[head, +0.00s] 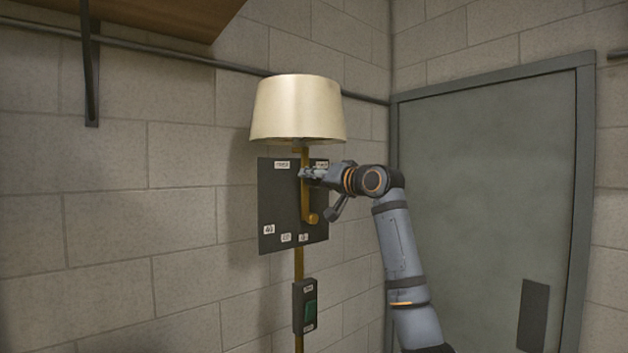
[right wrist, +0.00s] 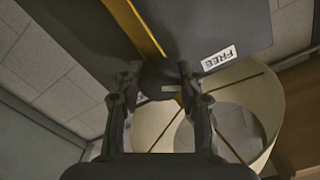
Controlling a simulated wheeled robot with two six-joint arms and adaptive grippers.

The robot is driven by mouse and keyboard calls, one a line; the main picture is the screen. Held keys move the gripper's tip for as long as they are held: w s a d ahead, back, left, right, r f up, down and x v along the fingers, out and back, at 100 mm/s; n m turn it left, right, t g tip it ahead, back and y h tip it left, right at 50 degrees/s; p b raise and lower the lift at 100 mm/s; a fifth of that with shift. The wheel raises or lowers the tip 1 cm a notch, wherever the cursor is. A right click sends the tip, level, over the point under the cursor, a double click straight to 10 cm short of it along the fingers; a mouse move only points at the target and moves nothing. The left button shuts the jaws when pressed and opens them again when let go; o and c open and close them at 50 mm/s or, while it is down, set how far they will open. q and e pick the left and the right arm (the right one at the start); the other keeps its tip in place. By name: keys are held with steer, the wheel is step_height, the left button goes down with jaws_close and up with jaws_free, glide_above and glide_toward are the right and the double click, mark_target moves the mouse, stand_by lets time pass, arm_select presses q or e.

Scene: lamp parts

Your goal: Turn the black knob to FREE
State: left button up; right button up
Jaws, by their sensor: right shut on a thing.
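The black knob (right wrist: 157,76) shows in the right wrist view as a dark rounded shape between my right fingertips, in front of the dark panel. My right gripper (right wrist: 160,72) is shut on it. In the head view my right gripper (head: 304,174) reaches in from the right to the upper part of the dark panel (head: 275,205), and I cannot make out the knob there. A white FREE label (right wrist: 219,58) is on the panel beside the right-hand finger in the wrist view. Which way the knob points is not clear. My left gripper is not in view.
A cream lampshade (head: 298,108) hangs just above my right gripper. A brass pole (head: 299,265) runs down past the panel to a black box with a green switch (head: 310,303). A grey door (head: 480,200) is at the right, and a shelf (head: 140,12) at the upper left.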

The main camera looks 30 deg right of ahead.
steer(key=shift+f, duration=0.3)
steer(key=o, duration=1.2)
steer(key=shift+r, duration=0.2)
steer(key=shift+s, duration=0.1)
steer(key=s, duration=1.1)
steer(key=shift+s+d, duration=0.4)
steer(key=shift+d, duration=0.05)
